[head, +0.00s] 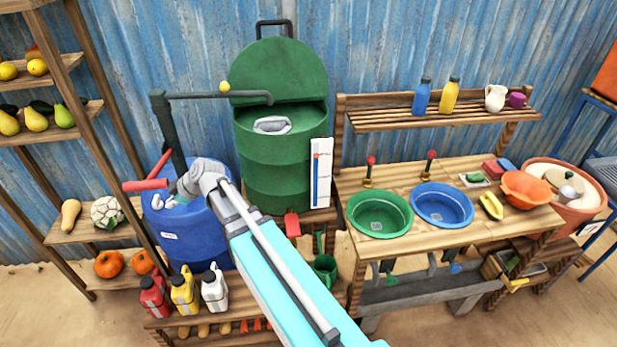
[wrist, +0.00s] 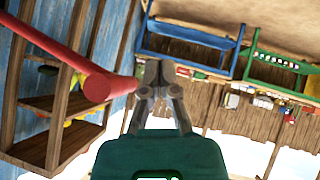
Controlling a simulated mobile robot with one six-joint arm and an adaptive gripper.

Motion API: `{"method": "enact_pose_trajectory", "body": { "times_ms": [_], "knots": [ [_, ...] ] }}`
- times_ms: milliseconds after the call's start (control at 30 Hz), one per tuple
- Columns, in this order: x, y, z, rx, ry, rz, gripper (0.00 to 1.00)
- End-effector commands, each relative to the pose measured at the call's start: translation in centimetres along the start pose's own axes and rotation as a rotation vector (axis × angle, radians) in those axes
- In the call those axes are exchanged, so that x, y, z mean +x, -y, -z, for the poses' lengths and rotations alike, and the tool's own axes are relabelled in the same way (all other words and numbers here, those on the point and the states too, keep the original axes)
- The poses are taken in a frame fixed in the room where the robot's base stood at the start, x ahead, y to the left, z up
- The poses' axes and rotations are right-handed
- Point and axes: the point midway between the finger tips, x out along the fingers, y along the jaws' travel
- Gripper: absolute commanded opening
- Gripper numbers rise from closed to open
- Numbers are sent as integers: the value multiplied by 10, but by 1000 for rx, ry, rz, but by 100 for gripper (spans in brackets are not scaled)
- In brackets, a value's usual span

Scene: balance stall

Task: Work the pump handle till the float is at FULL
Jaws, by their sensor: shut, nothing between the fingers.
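The red pump handle (head: 147,185) sticks out to the left of the dark green pump post (head: 163,125), above the blue barrel (head: 190,235). My gripper (head: 160,202) is just below and right of the handle, over the barrel.
Red, yellow and white jugs (head: 183,293) stand in front of the blue barrel. A wooden shelf (head: 60,150) with produce is close on the left. A wooden counter (head: 400,240) with green and blue basins is to the right.

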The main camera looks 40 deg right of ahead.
Motion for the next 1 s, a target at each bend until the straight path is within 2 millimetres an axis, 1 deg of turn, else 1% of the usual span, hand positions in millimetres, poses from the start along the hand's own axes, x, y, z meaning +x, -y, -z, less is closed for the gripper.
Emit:
{"method": "enact_pose_trajectory", "body": {
  "times_ms": [300,467,667,1000],
  "knots": [
    [0,0,0,0,0,0,0],
    [-4,-3,4,2,0,2,0],
    [-15,-11,16,7,2,8,0],
    [-44,-32,44,23,6,25,0]
  ]
}}
